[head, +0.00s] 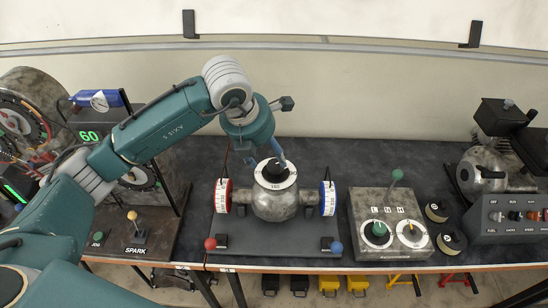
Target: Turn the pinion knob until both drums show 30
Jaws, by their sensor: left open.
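The grey round housing (274,203) stands on a dark plate (255,243) in the middle of the bench. On its top is a white dial ring (261,176) around a dark pinion knob (275,170). A red-edged drum (222,196) sits on its left side and a blue-edged drum (328,198) on its right. The drum figures are too small to read. My left gripper (277,160) is open and points down at the knob from above, its fingers close to it. Whether they touch the knob is unclear. My right gripper is out of view.
A red-knobbed lever (210,243) and a blue-knobbed lever (336,246) stand at the plate's front. A grey shifter box (390,226) with a green-knobbed lever is to the right. A spark panel (135,232) and machinery are left. The bench behind the housing is clear.

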